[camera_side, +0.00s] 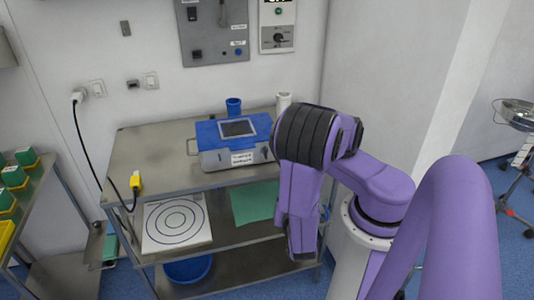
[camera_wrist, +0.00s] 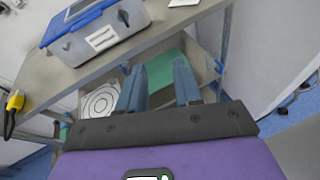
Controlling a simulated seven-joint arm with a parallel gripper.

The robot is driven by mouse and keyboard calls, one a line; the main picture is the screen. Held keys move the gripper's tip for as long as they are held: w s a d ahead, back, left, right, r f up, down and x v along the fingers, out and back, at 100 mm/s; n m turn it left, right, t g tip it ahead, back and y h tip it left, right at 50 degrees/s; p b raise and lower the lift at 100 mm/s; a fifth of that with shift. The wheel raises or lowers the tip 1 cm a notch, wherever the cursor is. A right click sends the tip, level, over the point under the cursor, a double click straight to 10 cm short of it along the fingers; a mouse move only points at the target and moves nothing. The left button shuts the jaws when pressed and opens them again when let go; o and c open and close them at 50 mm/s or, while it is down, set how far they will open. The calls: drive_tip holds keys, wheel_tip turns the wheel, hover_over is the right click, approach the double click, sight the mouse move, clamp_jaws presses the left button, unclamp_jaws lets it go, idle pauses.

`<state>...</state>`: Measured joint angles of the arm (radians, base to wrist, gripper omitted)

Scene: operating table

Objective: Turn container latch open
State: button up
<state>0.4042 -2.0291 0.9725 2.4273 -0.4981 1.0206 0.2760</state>
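The container (camera_side: 236,140) is a grey box with a blue lid and a window in its top. It stands on the steel table's top, left of my arm in the side view. In the wrist view the container (camera_wrist: 95,32) is at the upper left, with a dark latch-like part (camera_wrist: 123,17) on its near face. My gripper (camera_wrist: 160,84) shows there with two blue-grey fingers spread apart and nothing between them. It is apart from the container, in front of the table edge. In the side view my arm hides the fingers.
The steel table (camera_side: 150,160) has a lower shelf with a target board (camera_side: 175,222) and a green cloth (camera_side: 255,202). A blue cup (camera_side: 233,106) and a white cup (camera_side: 283,101) stand behind the container.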

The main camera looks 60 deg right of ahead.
sight(266, 152)
drive_tip(key=w+d+n+t, duration=0.1)
drive_tip(key=w+d+t, duration=0.1)
drive_tip(key=w+d, duration=0.2)
drive_tip(key=w+d+n+t, duration=0.1)
drive_tip(key=w+d+n, duration=0.1)
drive_tip(key=w+d, duration=0.3)
drive_tip(key=w+d+f+n+t, duration=0.1)
drive_tip(key=w+d+t, duration=0.1)
drive_tip(key=w+d, duration=0.3)
drive_tip(key=shift+w+d+n+t, duration=0.3)
drive_tip(key=shift+w+n, duration=0.1)
drive_tip(key=shift+w, duration=0.3)
idle(0.3)
clamp_jaws()
